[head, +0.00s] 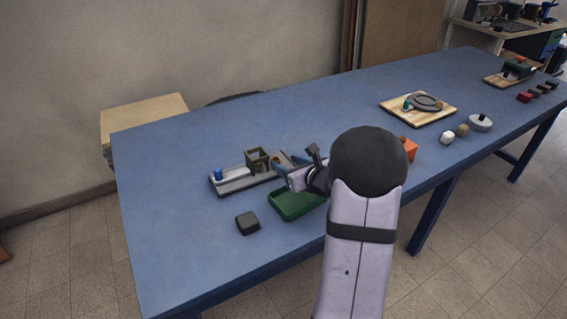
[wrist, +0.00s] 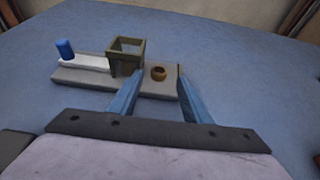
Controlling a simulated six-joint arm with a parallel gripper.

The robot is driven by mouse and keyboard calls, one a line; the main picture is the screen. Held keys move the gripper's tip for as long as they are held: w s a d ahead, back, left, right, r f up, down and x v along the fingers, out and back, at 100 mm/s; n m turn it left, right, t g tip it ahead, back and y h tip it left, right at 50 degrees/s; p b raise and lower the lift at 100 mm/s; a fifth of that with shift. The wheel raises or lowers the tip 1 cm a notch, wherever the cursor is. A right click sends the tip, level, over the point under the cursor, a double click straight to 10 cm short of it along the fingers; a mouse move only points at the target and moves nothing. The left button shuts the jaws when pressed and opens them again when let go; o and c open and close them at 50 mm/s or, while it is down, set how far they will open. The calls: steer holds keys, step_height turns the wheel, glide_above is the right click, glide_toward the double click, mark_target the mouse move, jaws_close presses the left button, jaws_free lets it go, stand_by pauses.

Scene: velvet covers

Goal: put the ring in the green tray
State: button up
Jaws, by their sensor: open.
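The ring (wrist: 158,73) is small and brown and lies on the right part of a grey board in the wrist view. In the head view I cannot make it out behind my gripper. My gripper (wrist: 160,82) is open, and its two blue fingers appear on either side of the ring; whether the tips are level with it is unclear. My gripper (head: 291,162) also shows in the head view, over the board's right end. The green tray (head: 285,205) is on the blue table in front of the board, partly covered by my arm. It does not show in the wrist view.
The grey board (head: 236,184) carries a blue cylinder (head: 218,174) and an olive open box frame (head: 257,161), close left of my gripper. A dark block (head: 247,223) lies left of the tray. An orange block (head: 410,149) and a wooden board (head: 435,116) are to the right.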

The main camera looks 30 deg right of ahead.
steer(key=shift+s+r, duration=0.25)
steer(key=shift+s, duration=0.25)
steer(key=c, duration=0.3)
